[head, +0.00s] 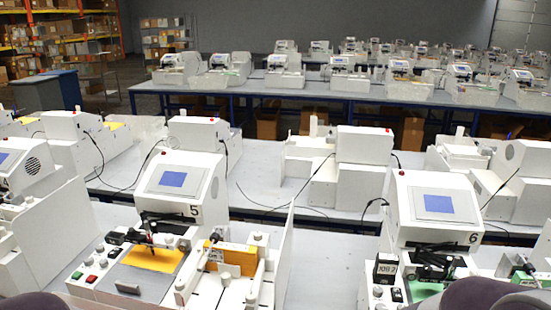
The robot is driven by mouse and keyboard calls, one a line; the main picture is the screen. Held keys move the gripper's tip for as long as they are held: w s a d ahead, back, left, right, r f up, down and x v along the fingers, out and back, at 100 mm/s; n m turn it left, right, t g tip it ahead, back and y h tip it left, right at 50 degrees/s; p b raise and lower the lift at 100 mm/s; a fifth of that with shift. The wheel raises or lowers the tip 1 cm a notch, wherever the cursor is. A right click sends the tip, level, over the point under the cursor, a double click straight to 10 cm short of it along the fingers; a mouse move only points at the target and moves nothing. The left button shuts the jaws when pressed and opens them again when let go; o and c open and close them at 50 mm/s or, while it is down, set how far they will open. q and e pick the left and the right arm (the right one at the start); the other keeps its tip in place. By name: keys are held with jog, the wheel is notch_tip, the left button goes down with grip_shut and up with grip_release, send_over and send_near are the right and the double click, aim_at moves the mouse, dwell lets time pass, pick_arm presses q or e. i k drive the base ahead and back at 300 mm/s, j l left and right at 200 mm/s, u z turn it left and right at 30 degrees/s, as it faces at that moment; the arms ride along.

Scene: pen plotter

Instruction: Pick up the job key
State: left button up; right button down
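A small dark block with a white label that seems to read "JOB 2" (386,268) stands upright at the left front of the plotter marked 6 (434,206). It looks like the job key. A smaller white tag (216,255) shows on the plotter marked 5 (184,184); its writing is too small to read. Neither gripper is in view. Only rounded dark parts of my own arms show at the bottom left and bottom right corners, and the right one covers part of plotter 6's front.
Plotter 5 has an orange sheet (152,258) on its bed, with buttons to the left. A thin white panel (284,258) stands at its right side. Bare grey table (330,262) lies between the two plotters. More machines stand on tables behind.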

aim_at(387, 264)
jog(key=l+u, duration=0.45)
jog(key=k+l+u, duration=0.2)
jog(key=l+u, duration=0.25)
